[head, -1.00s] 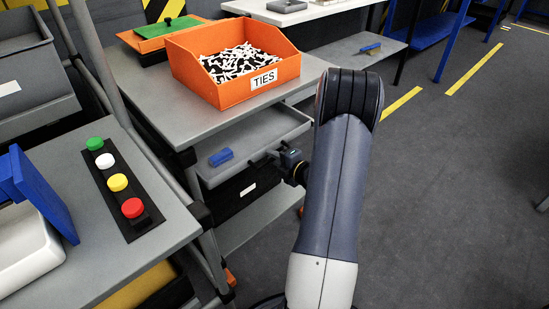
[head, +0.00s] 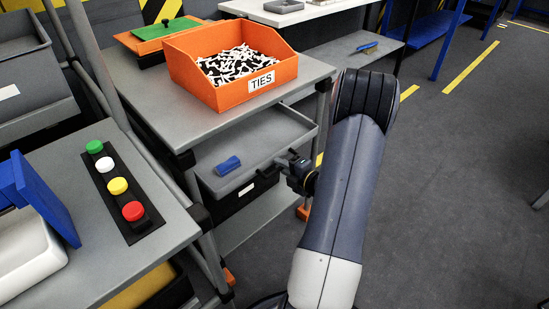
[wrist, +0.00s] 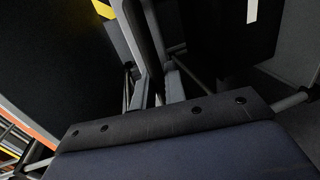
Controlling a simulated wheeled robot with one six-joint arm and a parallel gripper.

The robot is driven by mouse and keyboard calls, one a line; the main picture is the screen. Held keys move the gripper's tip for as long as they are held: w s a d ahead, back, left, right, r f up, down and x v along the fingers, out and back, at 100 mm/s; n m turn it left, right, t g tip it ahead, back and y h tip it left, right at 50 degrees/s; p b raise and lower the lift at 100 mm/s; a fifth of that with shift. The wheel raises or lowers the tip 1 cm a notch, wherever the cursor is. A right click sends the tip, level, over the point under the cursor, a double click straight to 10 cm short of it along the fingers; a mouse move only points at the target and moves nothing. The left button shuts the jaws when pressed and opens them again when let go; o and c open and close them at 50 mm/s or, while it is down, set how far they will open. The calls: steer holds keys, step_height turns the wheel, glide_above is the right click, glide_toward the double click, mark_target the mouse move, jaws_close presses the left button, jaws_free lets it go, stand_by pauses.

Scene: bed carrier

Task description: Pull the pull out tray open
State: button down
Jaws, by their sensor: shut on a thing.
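The pull-out tray (head: 258,140) is a grey shallow tray under the top of the grey workbench in the head view. It stands partly out past the bench top, with a small blue item (head: 228,165) lying in it. My gripper (head: 283,163) is at the tray's front edge, shut on its dark handle. In the wrist view, my fingers (wrist: 164,88) reach forward between dark surfaces, and the grip itself is hard to make out.
An orange bin of ties (head: 232,66) and a green-lidded box (head: 167,28) stand on the workbench. A black container (head: 232,199) shows below the tray. A button panel (head: 122,191) lies on the left table. The floor to the right is open.

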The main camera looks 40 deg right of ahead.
steer(key=f+p+v, duration=0.2)
steer(key=p+v, duration=0.1)
steer(key=v, duration=0.7)
steer(key=s+f+p+v, duration=0.1)
steer(key=f+p+v, duration=0.1)
steer(key=v, duration=0.9)
steer(key=shift+f+p, duration=0.2)
steer(key=shift+p, duration=0.25)
steer(key=c, duration=1.6)
jaws_free()
steer(key=shift+o, duration=0.2)
steer(key=p+v, duration=0.1)
steer(key=v, duration=0.9)
steer(key=shift+s+p, duration=0.35)
steer(key=shift+p, duration=0.05)
steer(key=shift+w, duration=0.1)
